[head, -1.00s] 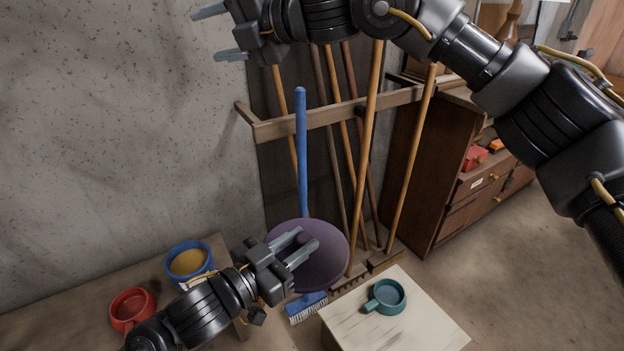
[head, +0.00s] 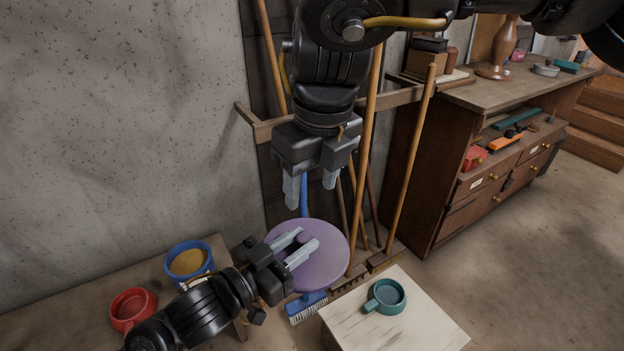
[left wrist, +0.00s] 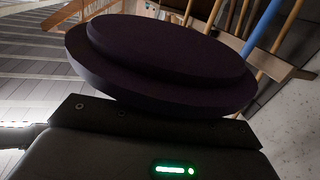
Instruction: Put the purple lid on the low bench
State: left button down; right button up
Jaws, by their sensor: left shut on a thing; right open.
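The purple lid (head: 325,268) is a round disc, held in the air in front of the tool rack. My left gripper (head: 303,246) is shut on it at its middle, over its upper face. In the left wrist view the lid (left wrist: 160,62) fills the upper middle and looks dark; the fingers are hidden there. My right gripper (head: 311,192) is open and empty, pointing down just above the lid. A low wooden bench top (head: 75,318) is at the lower left, partly behind my left arm. A pale-topped low table (head: 420,328) stands to the right of the lid.
A red mug (head: 132,308) and a blue pot (head: 188,260) with tan contents are on the left bench. A teal mug (head: 386,297) stands on the pale table. Long-handled tools and a blue broom (head: 306,308) stand behind. A dark cabinet (head: 455,190) is at right.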

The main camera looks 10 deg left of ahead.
aim_at(305, 235)
pick_arm(q)
jog(key=shift+w, duration=0.1)
pick_arm(e)
jog(key=f, duration=0.4)
jog(key=w+a+f, duration=0.1)
jog(key=f, duration=0.6)
jog(key=shift+w+a+f, duration=0.15)
jog(key=shift+w+f, duration=0.05)
jog(key=shift+f, duration=0.2)
jog(key=c, duration=1)
pick_arm(q)
jog(key=c, duration=1.1)
grip_release()
pick_arm(e)
jog(key=shift+c, duration=0.6)
pick_arm(q)
jog(key=shift+o, duration=0.2)
